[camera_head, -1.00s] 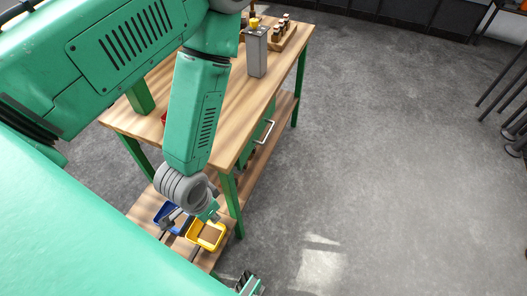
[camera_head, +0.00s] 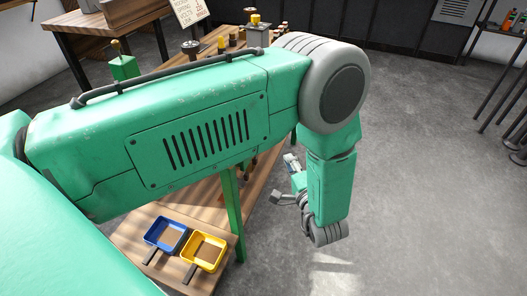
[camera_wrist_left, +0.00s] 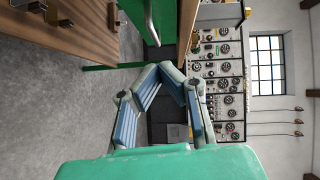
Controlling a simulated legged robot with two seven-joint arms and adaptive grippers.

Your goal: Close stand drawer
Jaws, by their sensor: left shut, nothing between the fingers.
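The stand's green drawer (camera_wrist_left: 165,12) shows at the top of the left wrist view, with a metal bar handle (camera_wrist_left: 150,22) on its front. In the head view my left arm covers the drawer, so I cannot tell how far out it is. My left gripper (camera_head: 290,163) hangs over the floor beside the stand, to its right. In the left wrist view its two fingers (camera_wrist_left: 165,70) meet at the tips, shut and empty, a little apart from the handle. My right gripper is not in view.
The stand's lower shelf carries a blue tray (camera_head: 166,218) and a yellow tray (camera_head: 222,242). A green leg (camera_head: 235,205) stands beside them. An instrument panel (camera_wrist_left: 217,80) shows beyond the fingers. The grey floor (camera_head: 430,190) at the right is clear.

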